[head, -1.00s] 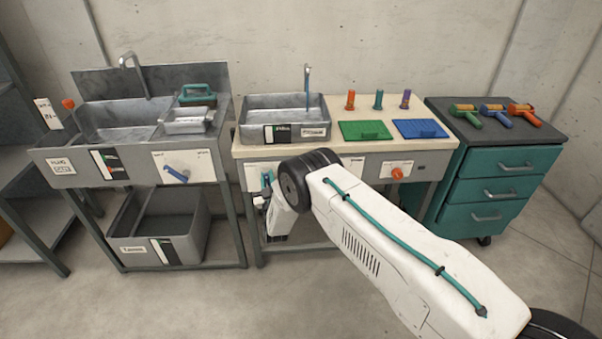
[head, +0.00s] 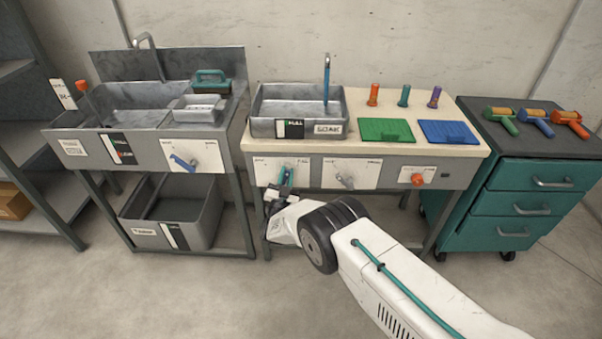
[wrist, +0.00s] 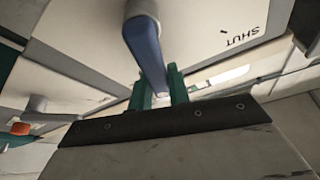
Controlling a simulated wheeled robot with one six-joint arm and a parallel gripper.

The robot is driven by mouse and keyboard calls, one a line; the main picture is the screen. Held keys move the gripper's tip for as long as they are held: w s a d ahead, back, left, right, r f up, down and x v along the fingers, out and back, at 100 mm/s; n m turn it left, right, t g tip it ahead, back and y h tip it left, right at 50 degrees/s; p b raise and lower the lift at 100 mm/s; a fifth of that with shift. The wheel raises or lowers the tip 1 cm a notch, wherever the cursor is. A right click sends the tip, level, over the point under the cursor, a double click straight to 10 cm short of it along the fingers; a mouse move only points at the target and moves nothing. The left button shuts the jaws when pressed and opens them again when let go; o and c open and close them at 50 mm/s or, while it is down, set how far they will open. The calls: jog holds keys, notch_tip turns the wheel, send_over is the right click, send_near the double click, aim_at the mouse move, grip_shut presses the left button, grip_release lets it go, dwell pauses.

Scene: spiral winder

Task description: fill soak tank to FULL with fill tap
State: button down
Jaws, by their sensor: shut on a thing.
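The soak tank (head: 268,127) is a grey metal basin on the left of the cream bench, with a FULL gauge (head: 290,128) on its front. A tall thin tap (head: 327,75) stands over it, with a blue vertical length going down into the basin; I cannot tell whether that is water. My gripper (head: 286,178) is at the bench's left front panel. In the wrist view its teal fingers (wrist: 160,88) are shut on the blue lever (wrist: 146,45), beside a plate marked SHUT (wrist: 240,37). The tank's water level is not clear.
A grey lever (head: 345,180) and an orange knob (head: 418,180) are on the same bench front. Green (head: 385,131) and blue (head: 447,132) trays lie on top. A sink unit (head: 140,150) stands left, a teal drawer cabinet (head: 530,190) right.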

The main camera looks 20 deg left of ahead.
dwell(0.4)
jog(key=c, duration=1.3)
grip_release()
jog(key=shift+s, duration=0.1)
jog(key=v, duration=0.7)
jog(key=shift+s+d+f, duration=0.1)
jog(key=shift+s+f, duration=0.05)
jog(key=shift+s, duration=0.15)
